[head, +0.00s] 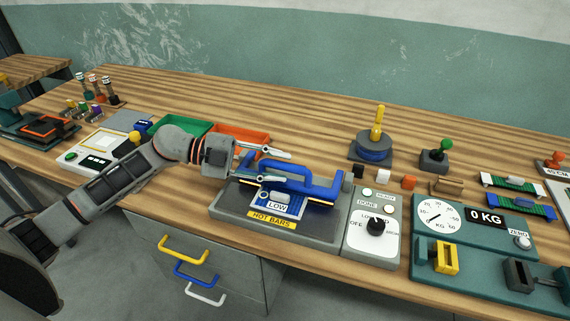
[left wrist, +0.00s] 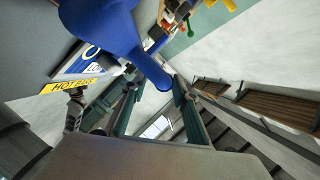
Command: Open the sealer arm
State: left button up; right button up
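The sealer has a dark grey base (head: 238,206) with a yellow "HOT BARS" label on its front. Its blue sealer arm (head: 322,186) lies low over the base, with a raised handle bar. A blue and white panel marked "LOW" (head: 276,205) shows below the arm. My left gripper (head: 282,167) reaches in from the left, with its fingers apart at the handle's left end. In the left wrist view the blue handle (left wrist: 140,55) comes down between the fingertips (left wrist: 158,88); contact cannot be told. My right gripper is not in view.
A control box (head: 372,229) with a black knob stands right of the sealer. A teal scale (head: 470,235) is further right. Green (head: 182,130) and orange (head: 240,136) trays lie behind my left arm. A blue spool stand (head: 374,148) stands behind; the bench's back middle is clear.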

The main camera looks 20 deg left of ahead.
pick_arm(q)
jog(key=shift+x, duration=1.05)
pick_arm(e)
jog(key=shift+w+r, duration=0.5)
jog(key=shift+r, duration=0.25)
pick_arm(q)
grip_shut()
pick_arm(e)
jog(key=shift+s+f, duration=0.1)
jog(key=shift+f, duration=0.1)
pick_arm(q)
jog(key=shift+w+r, duration=0.1)
